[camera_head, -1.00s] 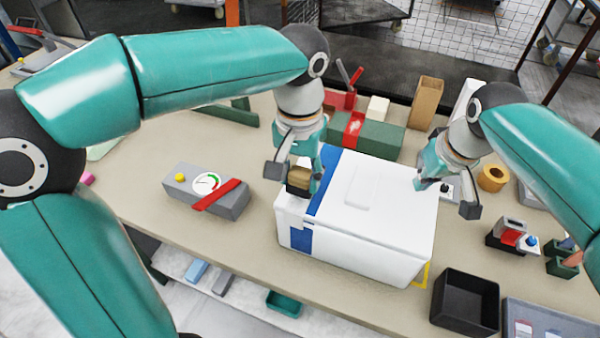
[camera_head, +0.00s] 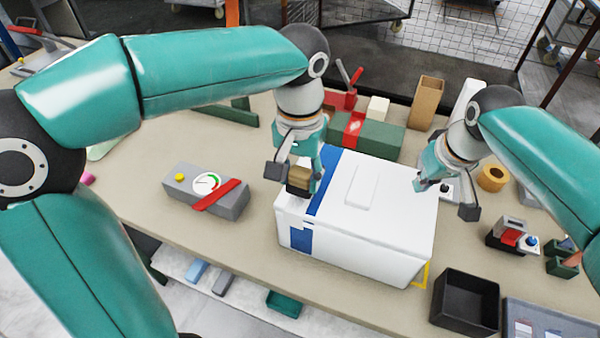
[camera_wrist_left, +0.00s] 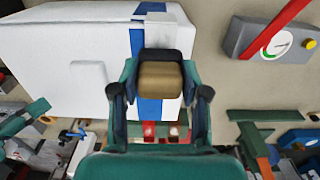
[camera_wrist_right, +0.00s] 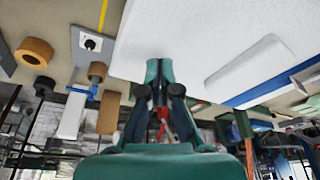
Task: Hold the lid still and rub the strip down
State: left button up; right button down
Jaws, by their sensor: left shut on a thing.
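A white box with a white lid (camera_head: 390,205) stands on the bench; a blue strip (camera_head: 329,170) runs over the lid's left part and down the front. My left gripper (camera_head: 300,178) is shut on a tan block with a dark edge (camera_wrist_left: 160,80). The block is over the strip near the lid's front left edge; contact is hard to tell. A pale piece (camera_wrist_left: 157,30) lies beside it over the blue. My right gripper (camera_head: 420,184) is shut and empty, its tips (camera_wrist_right: 159,66) at the lid's right side, touching or just above it.
A grey gauge box (camera_head: 205,190) with a red bar stands left of the white box. Green and red blocks (camera_head: 380,138) stand behind. A black bin (camera_head: 466,300), a tan ring (camera_head: 493,178) and small devices are at right. Bare bench lies around the gauge box.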

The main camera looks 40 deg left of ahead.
jog(key=shift+f, duration=0.65)
dwell(0.5)
jog(key=shift+s+f, duration=0.15)
jog(key=shift+f, duration=0.2)
dwell(2.1)
pick_arm(q)
jog(key=o, duration=0.5)
jog(key=c, duration=0.5)
